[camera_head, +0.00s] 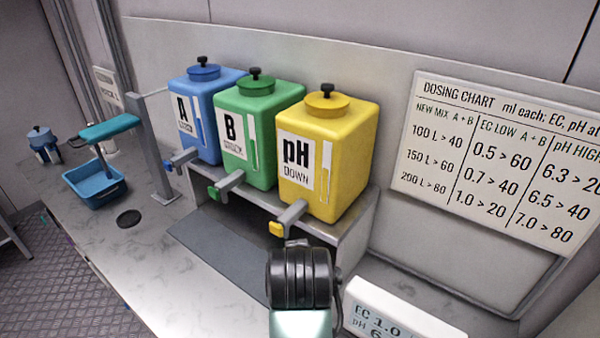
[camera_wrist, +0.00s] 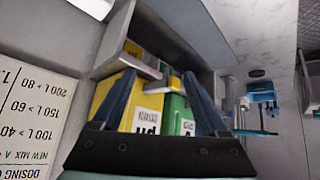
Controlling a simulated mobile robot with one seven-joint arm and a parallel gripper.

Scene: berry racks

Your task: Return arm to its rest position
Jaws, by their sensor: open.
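My arm shows in the head view (camera_head: 300,278) at the bottom middle, in front of the yellow pH DOWN tank (camera_head: 345,165); my fingers are hidden there. In the wrist view my gripper (camera_wrist: 158,76) is open, its two dark fingers spread with nothing held between them. The yellow tank (camera_wrist: 108,98) and the green tank (camera_wrist: 174,108) show behind and between the fingers, apparently upside down. I cannot tell the exact gap to them.
Blue A (camera_head: 205,120) and green B (camera_head: 258,135) tanks stand beside the yellow one on a shelf with taps. A meter display (camera_head: 395,315) lies close right of my arm. A blue basket (camera_head: 95,190) stands on the counter's left. A dosing chart (camera_head: 500,150) is on the wall.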

